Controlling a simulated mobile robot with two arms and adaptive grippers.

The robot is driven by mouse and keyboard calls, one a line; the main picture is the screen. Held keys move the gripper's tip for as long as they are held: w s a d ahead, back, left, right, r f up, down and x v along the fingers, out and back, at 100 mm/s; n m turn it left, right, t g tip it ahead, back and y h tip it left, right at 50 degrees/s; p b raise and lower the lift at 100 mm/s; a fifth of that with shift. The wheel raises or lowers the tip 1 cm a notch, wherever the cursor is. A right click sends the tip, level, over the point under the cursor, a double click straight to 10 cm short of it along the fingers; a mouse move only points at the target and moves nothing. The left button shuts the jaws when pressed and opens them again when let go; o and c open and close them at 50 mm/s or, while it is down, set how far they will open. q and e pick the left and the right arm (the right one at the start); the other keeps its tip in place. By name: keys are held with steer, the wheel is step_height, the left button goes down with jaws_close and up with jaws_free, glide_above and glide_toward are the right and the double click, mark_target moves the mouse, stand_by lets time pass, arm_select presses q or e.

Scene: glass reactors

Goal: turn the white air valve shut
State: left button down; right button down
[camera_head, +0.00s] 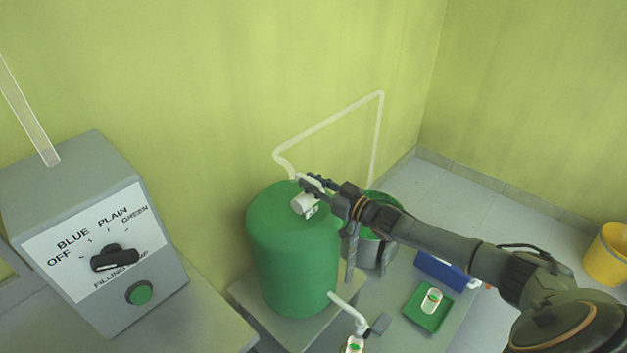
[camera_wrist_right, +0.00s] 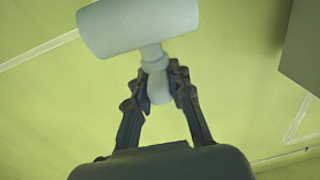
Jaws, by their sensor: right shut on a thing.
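The white air valve (camera_head: 303,204) sits on top of the green tank (camera_head: 290,250), where a pale pipe meets it. My right gripper (camera_head: 314,184) reaches in from the right above the tank top. In the right wrist view the valve's white cylinder (camera_wrist_right: 138,24) lies across the top, with a short stem and a rounded handle (camera_wrist_right: 159,88) below it. The fingers of my right gripper (camera_wrist_right: 160,76) are shut on this handle, one on each side. In the head view the fingers partly hide the valve. My left gripper is not in view.
A grey control box (camera_head: 95,225) with a black knob stands at left. A grey pot (camera_head: 374,250) is behind my right arm. A green tray (camera_head: 430,307) holds a white cup, beside a blue box (camera_head: 441,270). A yellow bucket (camera_head: 607,255) stands at far right.

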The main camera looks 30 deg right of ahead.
steer(key=shift+a+m+t+h+p, duration=0.1)
steer(key=shift+m+t+h+p, duration=0.25)
steer(key=shift+m+h, duration=0.2)
steer(key=c, duration=1.2)
jaws_free()
steer(key=shift+s, duration=0.15)
steer(key=v, duration=1.1)
steer(key=shift+s+r, duration=0.15)
steer(key=shift+s, duration=0.25)
